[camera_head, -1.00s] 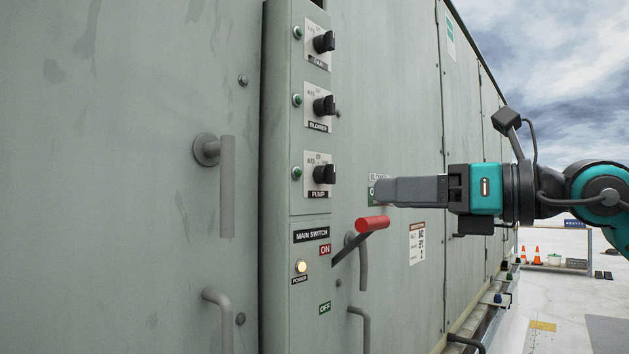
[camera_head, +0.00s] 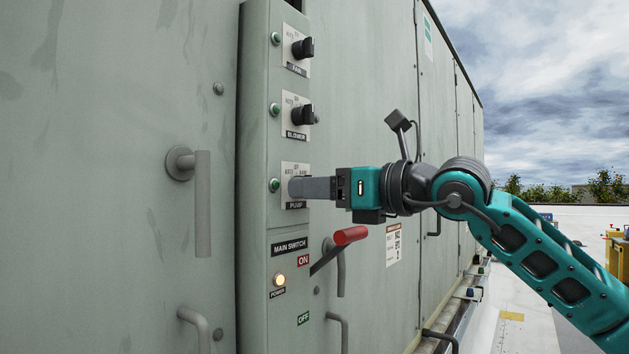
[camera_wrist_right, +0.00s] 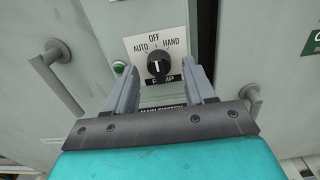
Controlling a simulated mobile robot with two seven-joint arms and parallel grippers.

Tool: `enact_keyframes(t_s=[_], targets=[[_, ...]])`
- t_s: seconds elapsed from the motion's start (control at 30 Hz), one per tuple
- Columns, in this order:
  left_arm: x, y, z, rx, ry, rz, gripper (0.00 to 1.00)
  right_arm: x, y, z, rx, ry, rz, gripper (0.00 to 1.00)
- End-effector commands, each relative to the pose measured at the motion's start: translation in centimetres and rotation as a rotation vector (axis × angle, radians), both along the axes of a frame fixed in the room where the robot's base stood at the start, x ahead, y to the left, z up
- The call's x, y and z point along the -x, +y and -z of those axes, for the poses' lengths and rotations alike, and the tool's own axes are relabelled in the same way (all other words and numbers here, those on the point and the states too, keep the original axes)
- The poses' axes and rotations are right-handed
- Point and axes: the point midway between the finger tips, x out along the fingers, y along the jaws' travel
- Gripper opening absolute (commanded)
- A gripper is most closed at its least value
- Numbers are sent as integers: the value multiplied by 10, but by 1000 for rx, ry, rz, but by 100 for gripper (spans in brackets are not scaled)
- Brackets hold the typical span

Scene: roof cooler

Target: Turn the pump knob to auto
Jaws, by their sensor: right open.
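The pump knob (camera_wrist_right: 158,66) is black with a white mark and sits on a white plate (camera_wrist_right: 140,46) marked OFF, AUTO and HAND. In the right wrist view its mark looks close to upright, toward OFF. In the head view my right gripper hides the knob, and the pump plate (camera_head: 287,172) shows around the fingers. My right gripper (camera_head: 297,187) is open. Its fingers stand on either side of the knob in the right wrist view (camera_wrist_right: 165,82), with a gap visible on both sides. My left gripper is out of view.
The fan knob (camera_head: 303,48) and blower knob (camera_head: 304,115) sit above on the same panel. The red-handled main switch lever (camera_head: 350,236) juts out just below my right gripper. A grey door handle (camera_head: 202,205) is to the left.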

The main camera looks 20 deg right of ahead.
Motion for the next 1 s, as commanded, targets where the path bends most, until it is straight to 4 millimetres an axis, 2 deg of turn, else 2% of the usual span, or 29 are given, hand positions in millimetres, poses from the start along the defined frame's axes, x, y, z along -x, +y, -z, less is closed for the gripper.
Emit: enact_keyframes(t_s=[0.4, 0.9, 1.0], targets=[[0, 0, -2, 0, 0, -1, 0, -6, 5, 0, 0, 0, -1, 53], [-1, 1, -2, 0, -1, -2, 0, -6, 5, 1, 0, 0, -1, 6], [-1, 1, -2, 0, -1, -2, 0, -6, 5, 1, 0, 0, -1, 0]])
